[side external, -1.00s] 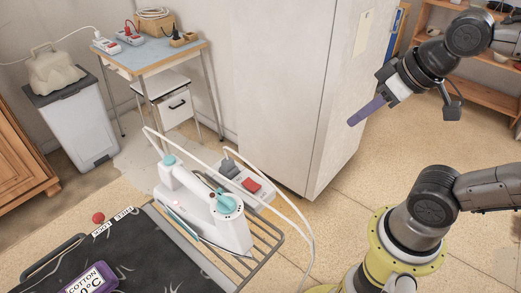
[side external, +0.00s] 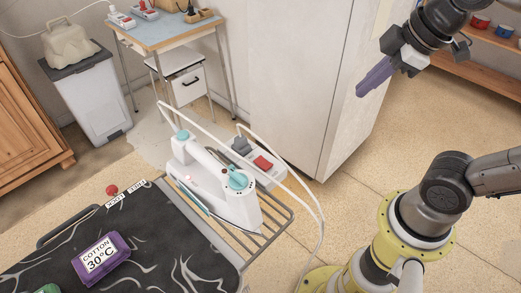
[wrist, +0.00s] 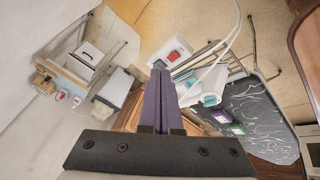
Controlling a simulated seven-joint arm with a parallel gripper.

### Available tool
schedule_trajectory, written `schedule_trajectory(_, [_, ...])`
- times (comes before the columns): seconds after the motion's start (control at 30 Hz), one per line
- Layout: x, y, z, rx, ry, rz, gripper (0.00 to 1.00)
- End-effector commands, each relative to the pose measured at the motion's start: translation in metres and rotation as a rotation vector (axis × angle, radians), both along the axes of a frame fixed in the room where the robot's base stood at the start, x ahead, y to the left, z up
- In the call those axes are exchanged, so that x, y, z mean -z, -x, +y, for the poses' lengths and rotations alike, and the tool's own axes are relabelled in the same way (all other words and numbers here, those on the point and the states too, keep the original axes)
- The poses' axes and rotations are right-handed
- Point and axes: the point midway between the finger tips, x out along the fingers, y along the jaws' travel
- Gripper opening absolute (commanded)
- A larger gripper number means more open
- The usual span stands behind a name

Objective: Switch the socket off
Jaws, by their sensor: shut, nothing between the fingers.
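The socket (side external: 257,170) is a pale block with a large red switch (side external: 263,163) and a grey plug in it. It lies beside the white and teal iron (side external: 215,182), at the far end of the ironing board. The wrist view shows the socket (wrist: 170,56) just beyond my fingertips, with its red switch (wrist: 174,55) in clear view. My gripper (side external: 360,93) has purple fingers pressed together and empty. It hangs in the air to the right of the socket and well above it, touching nothing. The fingers (wrist: 160,72) also show in the wrist view.
The iron's white cord (side external: 308,190) loops up around the socket. The black ironing board (side external: 165,235) carries a purple label block (side external: 102,257) and a green one. A tall pale cabinet (side external: 295,85) stands behind the socket. A small table (side external: 165,32) holds other socket strips.

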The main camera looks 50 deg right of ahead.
Motion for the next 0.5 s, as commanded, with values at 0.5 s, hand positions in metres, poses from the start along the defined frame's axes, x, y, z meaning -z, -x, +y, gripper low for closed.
schedule_trajectory(0.5, [0.025, -0.139, 0.048, -0.728, 0.24, 0.231, 0.0])
